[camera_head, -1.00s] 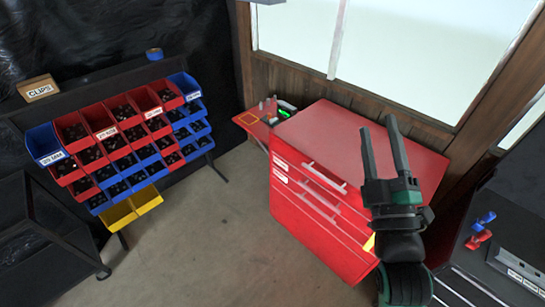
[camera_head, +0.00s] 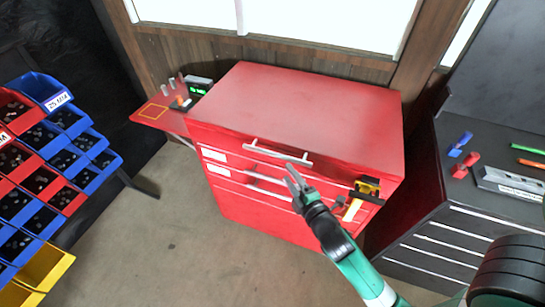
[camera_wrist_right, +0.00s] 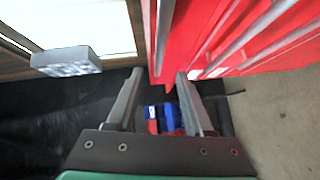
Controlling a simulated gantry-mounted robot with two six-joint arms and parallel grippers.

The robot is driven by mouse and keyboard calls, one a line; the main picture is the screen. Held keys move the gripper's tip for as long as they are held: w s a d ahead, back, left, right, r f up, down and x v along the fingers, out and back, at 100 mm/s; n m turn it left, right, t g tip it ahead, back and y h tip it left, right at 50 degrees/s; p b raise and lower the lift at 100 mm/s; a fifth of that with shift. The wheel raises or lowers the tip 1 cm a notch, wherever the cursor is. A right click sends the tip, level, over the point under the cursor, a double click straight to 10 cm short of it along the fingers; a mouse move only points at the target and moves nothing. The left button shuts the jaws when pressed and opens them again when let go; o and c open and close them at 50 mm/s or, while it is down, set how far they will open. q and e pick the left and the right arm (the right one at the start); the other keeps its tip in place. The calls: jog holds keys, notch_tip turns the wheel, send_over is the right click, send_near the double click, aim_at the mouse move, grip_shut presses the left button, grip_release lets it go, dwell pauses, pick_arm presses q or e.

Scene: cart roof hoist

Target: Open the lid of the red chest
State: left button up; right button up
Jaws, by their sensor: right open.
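The red chest (camera_head: 225,170) stands against the wooden wall in the head view. Its flat lid (camera_head: 315,110) lies shut, with a silver bar handle (camera_head: 278,153) along the front edge. My right gripper (camera_head: 291,172) is open and empty, just in front of and below this handle, apart from it as far as I can tell. In the right wrist view my right gripper (camera_wrist_right: 160,74) has its fingers spread beside the chest's red front (camera_wrist_right: 225,45), where silver bars run across. My left gripper is not in view.
A yellow and black tool (camera_head: 362,197) hangs at the chest's right front. A side shelf (camera_head: 160,112) with small items juts out on the left. Coloured bins (camera_head: 40,150) stand further left, a dark cabinet (camera_head: 430,205) on the right. The floor in front is clear.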

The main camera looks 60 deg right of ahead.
aim_at(275, 156)
jog(key=b+x, duration=0.2)
jog(key=x, duration=0.9)
jog(key=shift+w, duration=0.1)
jog(key=shift+c, duration=0.2)
grip_shut()
dwell(0.8)
